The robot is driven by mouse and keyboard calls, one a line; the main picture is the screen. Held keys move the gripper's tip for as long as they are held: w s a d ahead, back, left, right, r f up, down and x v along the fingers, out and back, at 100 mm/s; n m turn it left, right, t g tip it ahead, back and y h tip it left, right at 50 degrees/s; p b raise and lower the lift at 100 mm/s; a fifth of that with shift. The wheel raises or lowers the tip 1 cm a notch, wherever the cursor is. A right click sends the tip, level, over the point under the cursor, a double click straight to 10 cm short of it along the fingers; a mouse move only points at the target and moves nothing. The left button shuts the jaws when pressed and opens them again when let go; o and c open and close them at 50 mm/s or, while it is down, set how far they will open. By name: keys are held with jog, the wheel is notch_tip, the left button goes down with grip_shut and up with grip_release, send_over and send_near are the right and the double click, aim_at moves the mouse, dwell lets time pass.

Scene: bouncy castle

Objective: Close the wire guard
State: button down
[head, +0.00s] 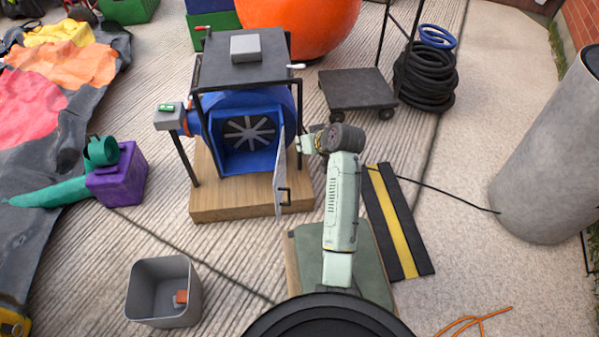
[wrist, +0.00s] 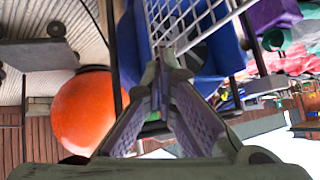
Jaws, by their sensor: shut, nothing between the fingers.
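The wire guard (head: 279,178) stands swung open at the right side of the blower's blue mouth (head: 240,163), seen nearly edge-on. A black handle (head: 286,190) sits on its lower part. The dark fan (head: 248,133) shows uncovered inside the blue housing. My gripper (head: 300,145) is beside the guard's upper part, on its right side. In the wrist view, the shut, empty fingers (wrist: 163,85) point toward the guard's pale mesh (wrist: 185,22). I cannot tell whether they touch it.
The blower stands on a wooden base (head: 235,205) under a black frame (head: 240,65). A grey bin (head: 143,292) is at lower left. A flat trolley (head: 356,90) and coiled black hose (head: 425,80) are behind right. A yellow-black cable ramp (head: 390,220) lies right of my arm.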

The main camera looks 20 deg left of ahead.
jog(key=s+d+f+m+g+p, duration=0.1)
jog(key=s+d+f+g+p, duration=0.25)
jog(key=s+d+f, duration=0.5)
jog(key=a+r+x, duration=0.1)
jog(key=a+x, duration=0.1)
jog(key=x, duration=0.8)
jog(key=shift+s+p, duration=0.2)
jog(key=shift+p, duration=0.25)
jog(key=shift+a+r+m+g, duration=0.1)
jog(key=shift+m+g, duration=0.15)
jog(key=shift+m, duration=0.05)
